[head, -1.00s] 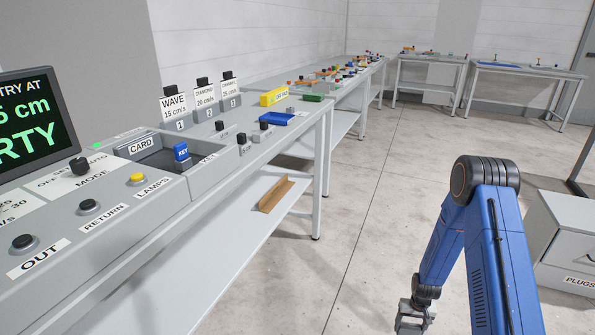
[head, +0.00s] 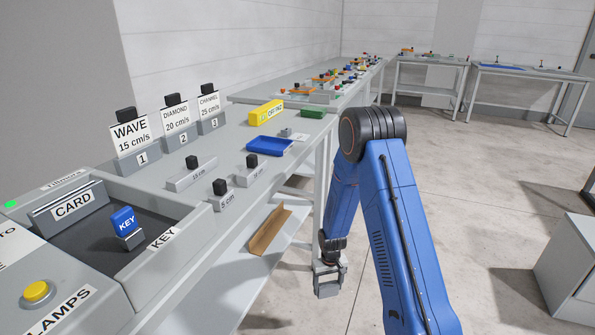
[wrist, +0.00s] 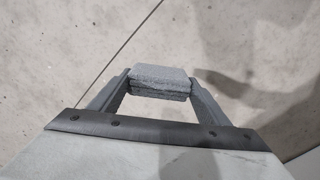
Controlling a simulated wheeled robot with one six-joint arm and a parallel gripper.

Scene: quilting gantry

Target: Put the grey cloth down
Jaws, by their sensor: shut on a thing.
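My gripper (head: 327,280) hangs low in front of the bench in the head view, over the floor. In the wrist view my gripper (wrist: 160,88) is shut on the grey cloth (wrist: 162,76), a folded pad between the fingertips. Only bare floor shows beneath it there. In the head view a small grey thing (head: 285,133) lies on the bench beyond the blue tray (head: 269,146); I cannot tell what it is.
The bench (head: 222,149) holds numbered cards, black-knobbed blocks, a yellow box (head: 266,112) and a green piece (head: 313,113). At the near left is a recessed panel with a blue key (head: 124,222). A brown angled piece (head: 270,230) lies on the lower shelf.

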